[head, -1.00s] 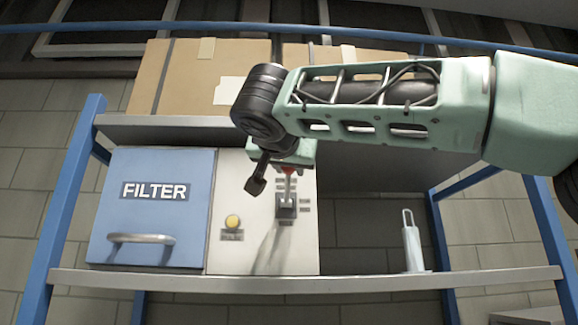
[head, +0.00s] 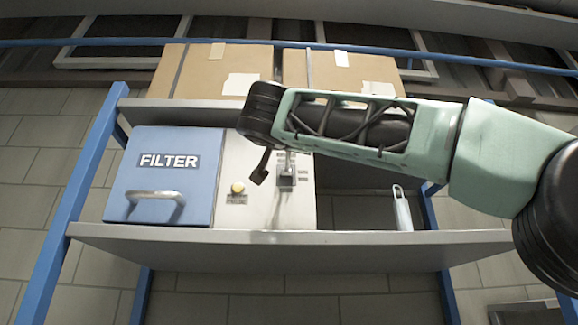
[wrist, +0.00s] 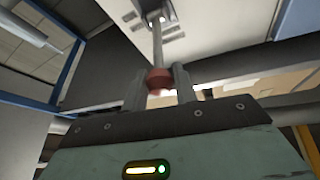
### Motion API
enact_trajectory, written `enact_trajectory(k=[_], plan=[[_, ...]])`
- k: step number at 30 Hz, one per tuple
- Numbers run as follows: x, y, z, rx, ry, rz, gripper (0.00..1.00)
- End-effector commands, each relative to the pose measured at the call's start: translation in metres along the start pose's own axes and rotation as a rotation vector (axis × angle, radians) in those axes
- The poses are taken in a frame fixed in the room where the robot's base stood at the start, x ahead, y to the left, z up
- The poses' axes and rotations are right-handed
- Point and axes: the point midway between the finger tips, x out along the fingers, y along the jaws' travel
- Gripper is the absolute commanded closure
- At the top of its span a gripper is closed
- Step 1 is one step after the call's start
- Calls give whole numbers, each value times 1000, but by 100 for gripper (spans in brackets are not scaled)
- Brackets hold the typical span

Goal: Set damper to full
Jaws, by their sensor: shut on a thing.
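In the head view a pale control panel (head: 238,202) stands beside the blue FILTER door. The damper lever's dark slot block (head: 286,178) is on its right side, with small labels around it too small to read. In the wrist view the lever's thin rod (wrist: 158,45) runs from its lit slot to a red knob (wrist: 159,78). My gripper (wrist: 159,84) has its two fingers on either side of this knob, shut on it. In the head view the knob and fingertips are hidden behind my arm.
The blue FILTER door (head: 165,180) has a bar handle. A white object with a looped handle (head: 402,212) stands right on the lower shelf (head: 300,238). Cardboard boxes (head: 345,72) rest on the shelf above.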

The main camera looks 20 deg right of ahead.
Motion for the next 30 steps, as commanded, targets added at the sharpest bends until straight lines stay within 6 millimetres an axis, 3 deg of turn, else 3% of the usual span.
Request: enact_trajectory(k=[1,20,30], plan=[[-6,3,14,7,25,-5,100],[-16,12,46,79,391,-76,100],[-16,14,60,81,385,-75,100]])
